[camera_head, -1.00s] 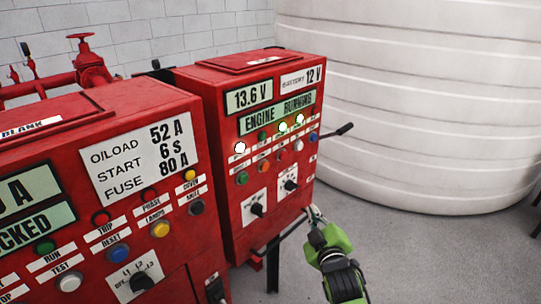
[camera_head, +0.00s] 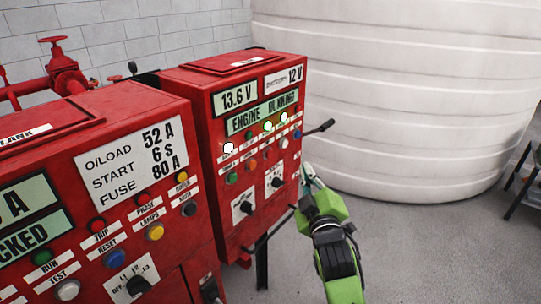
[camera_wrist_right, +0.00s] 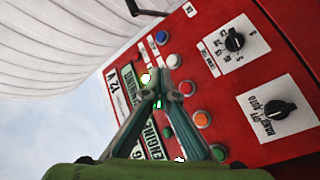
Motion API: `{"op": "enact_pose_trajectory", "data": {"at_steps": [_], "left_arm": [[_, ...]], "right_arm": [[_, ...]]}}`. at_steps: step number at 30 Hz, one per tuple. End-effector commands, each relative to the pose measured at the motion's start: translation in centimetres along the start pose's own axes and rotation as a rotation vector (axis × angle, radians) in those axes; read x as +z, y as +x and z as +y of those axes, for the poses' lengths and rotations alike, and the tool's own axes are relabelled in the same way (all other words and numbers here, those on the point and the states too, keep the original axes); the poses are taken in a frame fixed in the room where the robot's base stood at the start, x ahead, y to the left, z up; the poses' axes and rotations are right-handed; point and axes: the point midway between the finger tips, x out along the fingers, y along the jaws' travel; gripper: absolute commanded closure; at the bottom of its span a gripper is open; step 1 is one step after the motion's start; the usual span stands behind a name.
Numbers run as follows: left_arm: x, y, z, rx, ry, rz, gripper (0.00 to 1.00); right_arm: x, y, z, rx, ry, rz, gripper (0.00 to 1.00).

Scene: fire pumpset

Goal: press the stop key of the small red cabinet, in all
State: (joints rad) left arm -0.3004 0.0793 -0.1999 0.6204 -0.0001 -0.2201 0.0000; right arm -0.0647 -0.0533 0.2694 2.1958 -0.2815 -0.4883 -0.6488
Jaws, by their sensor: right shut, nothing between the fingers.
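The small red cabinet (camera_head: 215,213) stands right of the larger red cabinet in the head view, with an "ENGINE RUNNING" display, lit lamps and a row of round keys. The keys include green (camera_wrist_right: 219,152), orange (camera_wrist_right: 202,119), red (camera_wrist_right: 187,88), white (camera_wrist_right: 174,61) and blue (camera_wrist_right: 161,37). Their labels are too small to read, so I cannot tell which is the stop key. My right gripper (camera_head: 308,172) is shut and empty near the panel's right edge. In the right wrist view its tips (camera_wrist_right: 160,97) overlap the panel near the red key; contact cannot be told. My left gripper is out of view.
The larger red cabinet (camera_head: 140,102) fills the left front. A black handle (camera_head: 319,127) sticks out from the small cabinet's right side. A big white ribbed tank (camera_head: 400,90) stands behind. The grey floor (camera_head: 430,250) at the right is mostly clear.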

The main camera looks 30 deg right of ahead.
Motion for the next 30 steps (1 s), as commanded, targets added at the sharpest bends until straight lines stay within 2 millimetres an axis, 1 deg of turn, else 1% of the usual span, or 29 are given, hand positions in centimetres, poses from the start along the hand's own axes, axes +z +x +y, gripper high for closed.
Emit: {"op": "enact_pose_trajectory", "data": {"at_steps": [12,15,21,30], "left_arm": [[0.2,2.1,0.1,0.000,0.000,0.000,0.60],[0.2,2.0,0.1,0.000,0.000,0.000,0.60],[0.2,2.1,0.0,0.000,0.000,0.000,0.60],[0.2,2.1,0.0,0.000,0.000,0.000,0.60]], "right_arm": [[-2.9,3.9,-3.0,0.000,0.003,0.003,1.00],[-3.4,4.7,-3.4,0.000,0.002,0.001,1.00],[-4.1,5.6,-4.1,-0.001,0.001,0.000,1.00],[-4.2,5.7,-4.2,-0.001,0.001,0.000,1.00]]}}
